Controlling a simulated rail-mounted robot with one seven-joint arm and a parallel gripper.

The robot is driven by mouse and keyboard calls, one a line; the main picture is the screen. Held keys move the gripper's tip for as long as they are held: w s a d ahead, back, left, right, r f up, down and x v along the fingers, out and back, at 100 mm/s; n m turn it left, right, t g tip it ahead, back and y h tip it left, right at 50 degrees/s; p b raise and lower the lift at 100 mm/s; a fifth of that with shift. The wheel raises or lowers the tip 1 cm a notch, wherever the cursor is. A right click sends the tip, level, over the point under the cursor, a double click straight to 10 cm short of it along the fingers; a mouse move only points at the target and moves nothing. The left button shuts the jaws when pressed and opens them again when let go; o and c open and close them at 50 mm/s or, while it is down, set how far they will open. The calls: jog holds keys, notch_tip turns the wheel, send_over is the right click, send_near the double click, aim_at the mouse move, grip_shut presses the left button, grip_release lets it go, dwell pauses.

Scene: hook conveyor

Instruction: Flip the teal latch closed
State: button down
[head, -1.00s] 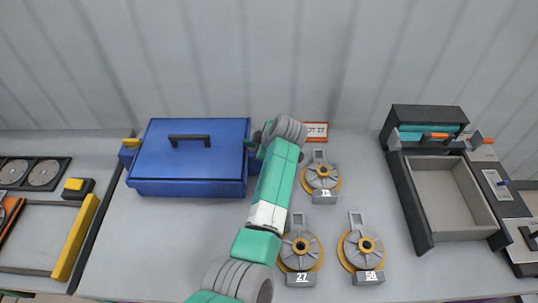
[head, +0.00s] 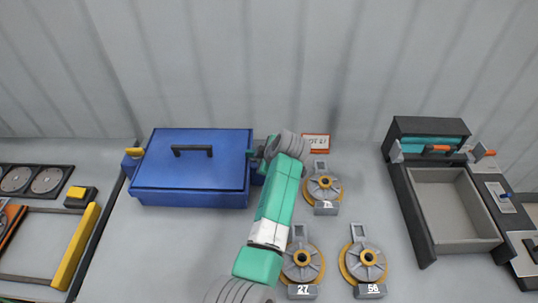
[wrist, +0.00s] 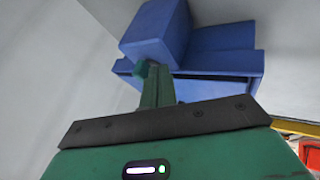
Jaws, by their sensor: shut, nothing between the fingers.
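The blue box (head: 192,185) stands at the left of the table with its lid down and a black handle on top. The teal latch (head: 250,153) is a small piece at the box's right side, mostly hidden by my arm in the head view. In the wrist view a small teal piece (wrist: 140,69) shows against a blue block of the box (wrist: 155,30). My gripper (wrist: 155,74) is shut and empty, its fingertips beside that teal piece. I cannot tell if they touch, or how the latch is turned.
A yellow latch (head: 133,152) is on the box's left side. Several numbered grey-and-yellow discs, one marked 27 (head: 302,264), lie to the right of my arm. An open grey tray (head: 452,207) stands further right. A small red-framed sign (head: 316,142) is behind.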

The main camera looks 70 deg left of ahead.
jog(key=d+f+p+v, duration=0.1)
jog(key=v, duration=1)
jog(key=shift+s+d+p, duration=0.3)
jog(key=shift+d+p, duration=0.1)
jog(key=shift+r, duration=0.15)
